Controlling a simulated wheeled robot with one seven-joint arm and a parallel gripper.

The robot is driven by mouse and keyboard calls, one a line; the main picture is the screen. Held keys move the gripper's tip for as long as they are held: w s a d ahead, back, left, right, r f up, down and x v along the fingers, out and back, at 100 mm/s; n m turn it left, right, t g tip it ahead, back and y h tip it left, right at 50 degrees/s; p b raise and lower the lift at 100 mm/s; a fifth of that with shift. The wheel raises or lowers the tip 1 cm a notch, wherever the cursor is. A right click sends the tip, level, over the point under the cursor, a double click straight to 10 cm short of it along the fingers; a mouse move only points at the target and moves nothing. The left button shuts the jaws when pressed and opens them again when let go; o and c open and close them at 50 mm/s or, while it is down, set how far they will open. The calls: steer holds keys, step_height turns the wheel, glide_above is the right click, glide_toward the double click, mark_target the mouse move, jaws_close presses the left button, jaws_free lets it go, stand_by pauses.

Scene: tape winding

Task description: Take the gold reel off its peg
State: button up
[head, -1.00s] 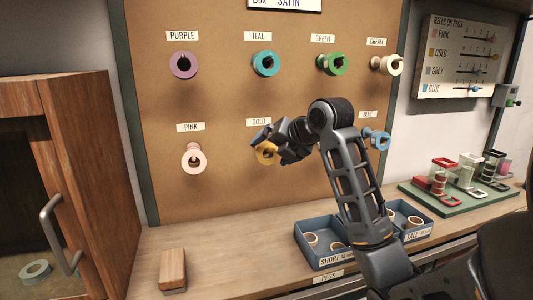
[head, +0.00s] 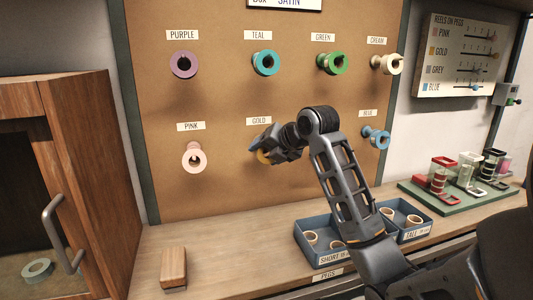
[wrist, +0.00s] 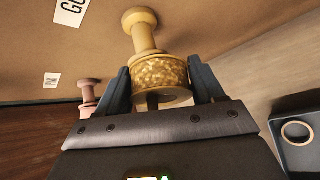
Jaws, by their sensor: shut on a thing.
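The gold reel (head: 263,157) is on the pegboard under the GOLD label (head: 259,121), mostly hidden behind my gripper (head: 268,146) in the head view. In the wrist view, the gold reel (wrist: 160,72) has a glittery gold band and sits between the two dark fingers of my gripper (wrist: 161,85), which are shut on its sides. A narrower gold neck and flange (wrist: 142,28) run from it toward the board. A dark peg end (wrist: 152,102) shows at its near side. I cannot tell how far the reel stands along its peg.
A pink reel (head: 194,158) hangs to the left and a blue reel (head: 376,137) to the right. A teal reel (head: 265,63) is above.

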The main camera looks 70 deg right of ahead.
steer(key=shift+c, duration=1.2)
steer(key=shift+r, duration=0.5)
steer(key=shift+s+a+r, duration=0.15)
steer(key=shift+r, duration=0.1)
steer(key=s+a+p, duration=0.2)
steer(key=s+a, duration=0.1)
steer(key=a, duration=0.1)
steer(key=s+a+p, duration=0.3)
steer(key=s+a, duration=0.1)
steer(key=a, duration=0.1)
steer(key=s+a+p, duration=0.3)
steer(key=s+a, duration=0.1)
steer(key=shift+s+a+r, duration=0.1)
steer(key=shift+s+a, duration=0.05)
steer(key=shift+s, duration=0.05)
